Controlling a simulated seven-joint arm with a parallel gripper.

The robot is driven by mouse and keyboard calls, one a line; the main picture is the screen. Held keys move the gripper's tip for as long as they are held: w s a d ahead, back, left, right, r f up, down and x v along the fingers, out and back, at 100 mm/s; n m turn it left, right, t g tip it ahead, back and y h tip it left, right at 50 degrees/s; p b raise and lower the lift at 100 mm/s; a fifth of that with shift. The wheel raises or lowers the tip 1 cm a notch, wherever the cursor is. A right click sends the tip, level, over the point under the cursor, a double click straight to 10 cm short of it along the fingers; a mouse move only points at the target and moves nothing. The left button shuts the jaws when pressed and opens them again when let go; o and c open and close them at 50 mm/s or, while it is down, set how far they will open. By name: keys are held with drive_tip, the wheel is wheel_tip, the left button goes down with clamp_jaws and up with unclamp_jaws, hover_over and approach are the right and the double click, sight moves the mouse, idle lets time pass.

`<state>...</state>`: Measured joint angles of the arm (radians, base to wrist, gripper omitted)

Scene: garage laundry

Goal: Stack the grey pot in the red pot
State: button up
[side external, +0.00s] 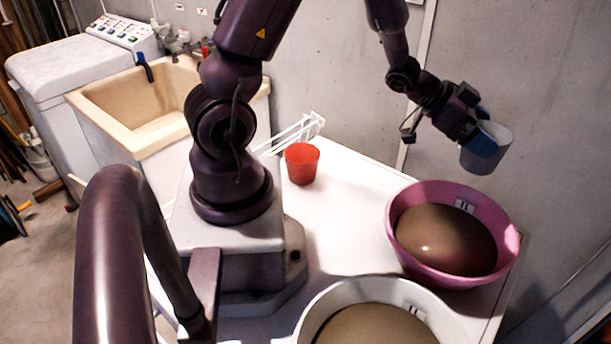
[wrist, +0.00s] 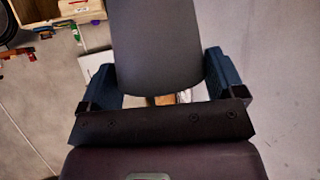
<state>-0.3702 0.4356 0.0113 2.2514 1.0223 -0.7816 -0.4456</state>
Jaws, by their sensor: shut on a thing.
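The grey pot (side external: 487,150) is held in the air by my gripper (side external: 478,132), above and behind the pink basin at the right. My gripper is shut on it, and the pot is slightly tilted. In the wrist view the grey pot (wrist: 157,50) fills the space between the two blue fingers (wrist: 160,84) and hides most of what lies beyond. The red pot (side external: 302,164) stands upright on the white table, just right of my base, well to the left of the gripper. I cannot see clearly into the red pot.
A pink basin (side external: 397,252) and a white basin (side external: 306,318), both with brownish contents, stand on the right and front of the table (side external: 345,215). A white rack (side external: 300,130) is behind the red pot. A beige sink (side external: 100,112) and washing machine (side external: 70,65) stand left. The wall is close behind.

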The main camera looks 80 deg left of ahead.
drive_tip(key=s+a+r+n+g+y, duration=0.2)
drive_tip(key=s+a+n+y, duration=0.2)
drive_tip(key=a+n+y, duration=0.4)
drive_tip(key=s+a+r+n+g+y, duration=0.1)
drive_tip(key=s+a+n+g+y, duration=0.25)
drive_tip(key=a+n+y, duration=0.5)
drive_tip(key=n+g+h, duration=0.2)
drive_tip(key=n+g, duration=1)
drive_tip(key=g, duration=0.1)
hover_over(302, 165)
drive_tip(key=w+a, duration=0.1)
drive_tip(key=a, duration=0.2)
wheel_tip(302, 165, down, 7)
drive_tip(key=shift+n+t, duration=0.25)
drive_tip(key=shift+d+f, duration=0.1)
drive_tip(key=shift+f, duration=2.55)
